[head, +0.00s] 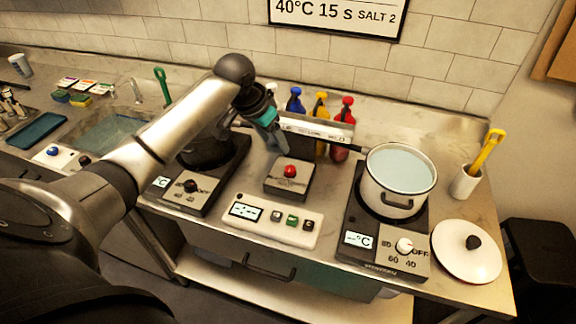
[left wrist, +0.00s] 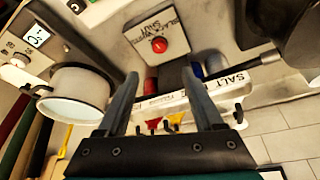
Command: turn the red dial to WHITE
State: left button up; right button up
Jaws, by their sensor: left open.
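The red dial (head: 290,171) is a round red knob on top of a small dark box (head: 284,187) in the middle of the counter. In the left wrist view the red dial (left wrist: 159,45) sits on a pale face with dark lettering, partly legible; I cannot tell which mark it points to. My left gripper (head: 280,147) hangs above and behind the box, at its upper left in the head view. In the left wrist view my left gripper (left wrist: 160,74) has its fingers wide apart with nothing held; the dial lies beyond the tips, apart from them. My right gripper is not in view.
A white pot (head: 398,200) of liquid stands on the right hot plate, its handle reaching towards the box. A labelled rail (head: 318,134) with blue, yellow and red bottles stands behind. A timer panel (head: 272,219) lies in front. A white lid (head: 466,262) lies far right.

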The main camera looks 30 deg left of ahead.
aim_at(290, 169)
pick_arm(q)
jog(key=b+x, duration=0.2)
jog(key=x, duration=1.2)
jog(key=shift+s+f, duration=0.1)
grip_shut()
